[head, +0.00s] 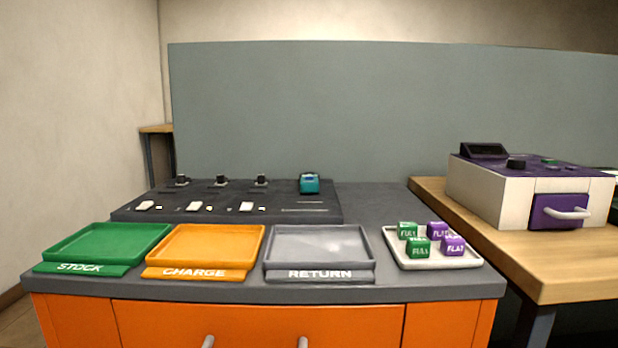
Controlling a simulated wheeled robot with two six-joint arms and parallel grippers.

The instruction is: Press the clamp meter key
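A dark sloped panel (240,204) lies at the back of the grey-topped orange cabinet. A small teal device (309,184) sits at the panel's right end. Several white keys stand along its front, such as the left white key (146,205), and small black knobs stand along its back. No label readable from here names a clamp meter, so I cannot tell which part is its key. Neither of my grippers is in view.
Green STOCK (70,268), orange CHARGE (195,273) and grey RETURN (320,275) trays line the front. A white tray (435,264) holds green FULL and purple FLAT cubes. A purple-topped white box (483,205) with a drawer stands on the wooden table (560,272) at right.

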